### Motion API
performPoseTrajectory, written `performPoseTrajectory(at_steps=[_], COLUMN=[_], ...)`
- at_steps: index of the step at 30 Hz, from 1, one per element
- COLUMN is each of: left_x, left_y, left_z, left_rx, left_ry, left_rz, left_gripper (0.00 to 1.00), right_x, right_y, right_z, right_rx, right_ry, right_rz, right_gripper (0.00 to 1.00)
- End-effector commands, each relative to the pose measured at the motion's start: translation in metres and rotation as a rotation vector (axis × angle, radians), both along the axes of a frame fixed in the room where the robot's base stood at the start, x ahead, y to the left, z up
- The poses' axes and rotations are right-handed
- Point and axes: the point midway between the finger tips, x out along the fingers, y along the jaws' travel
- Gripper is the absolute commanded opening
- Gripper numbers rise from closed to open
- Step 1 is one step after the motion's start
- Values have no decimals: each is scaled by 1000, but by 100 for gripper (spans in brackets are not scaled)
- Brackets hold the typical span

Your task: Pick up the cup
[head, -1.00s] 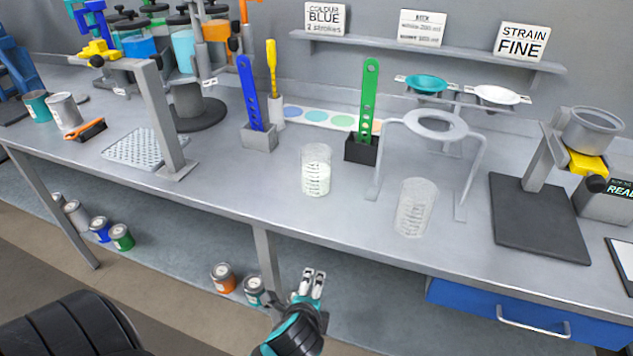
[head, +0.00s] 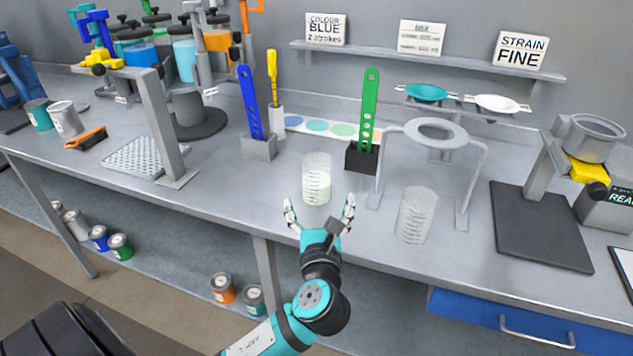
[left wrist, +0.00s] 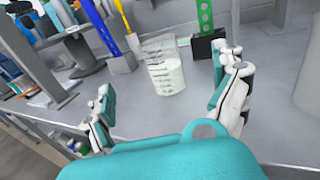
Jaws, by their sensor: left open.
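A clear graduated cup (head: 317,186) with white liquid in its lower part stands upright on the grey bench. A second clear cup (head: 416,215), which looks empty, stands to its right, nearer the front edge. My left gripper (head: 320,208) is open at the front of the bench, its fingers spread on either side of the filled cup's line, just short of it. In the left wrist view the filled cup (left wrist: 164,72) sits ahead between the open fingers (left wrist: 168,98), apart from them. My right gripper does not show.
A strainer stand (head: 383,160) rises behind and right of the filled cup. A blue slotted stick (head: 249,100) and a green one (head: 370,105) stand in holders behind it. A perforated tray (head: 140,157) lies to the left.

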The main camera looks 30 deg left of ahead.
Motion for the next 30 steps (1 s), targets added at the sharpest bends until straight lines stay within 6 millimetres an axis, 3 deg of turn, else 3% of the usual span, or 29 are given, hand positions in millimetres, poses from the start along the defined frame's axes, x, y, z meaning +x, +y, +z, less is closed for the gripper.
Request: performPoseTrajectory(at_steps=[9,30], left_x=[56,112], left_y=[39,81], left_z=[1,-2], left_rx=[-3,-6], left_ry=[-1,0], left_rz=[2,0], left_gripper=[96,96], right_x=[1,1], right_y=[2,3], right_z=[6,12], right_rx=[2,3], right_ry=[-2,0], right_rz=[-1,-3], right_gripper=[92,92])
